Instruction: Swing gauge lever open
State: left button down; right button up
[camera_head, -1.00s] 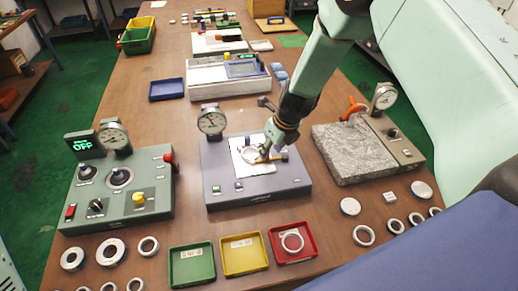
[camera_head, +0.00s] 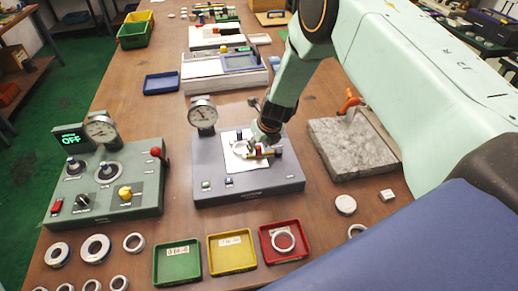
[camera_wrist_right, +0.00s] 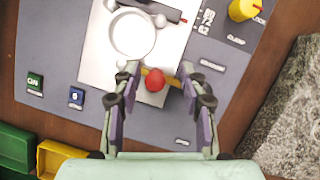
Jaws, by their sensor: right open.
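The gauge fixture (camera_head: 225,184) is a dark grey box in the middle of the table, with a dial gauge (camera_head: 203,116) at its back left. On its light plate (camera_wrist_right: 97,80) lies a pale ring (camera_wrist_right: 133,36). Beside the ring is a yellow lever with a red knob (camera_wrist_right: 155,80). My right gripper (camera_wrist_right: 158,73) is open over the lever, its two fingers on either side of the red knob. Whether they touch it I cannot tell. In the head view the right gripper (camera_head: 263,140) hides part of the lever and plate. My left gripper is out of view.
A green console (camera_head: 110,190) with a red-knobbed lever stands left, and a grey stone block (camera_head: 350,148) right. Green (camera_head: 160,278), yellow (camera_head: 215,265) and red (camera_head: 267,250) trays sit in front; the red one holds a ring. Loose rings lie near the front edge.

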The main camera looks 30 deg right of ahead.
jog(key=shift+w+f, duration=0.15)
jog(key=shift+f, duration=0.25)
jog(key=shift+a, duration=0.1)
jog(key=shift+a+r, duration=0.25)
jog(key=shift+a, duration=0.15)
jog(key=shift+d+f, duration=0.25)
jog(key=shift+d, duration=0.2)
jog(key=c, duration=0.5)
jog(key=shift+a+r, duration=0.15)
jog(key=shift+a, duration=0.15)
grip_shut()
jog(key=shift+d, duration=0.2)
jog(key=shift+w, duration=0.1)
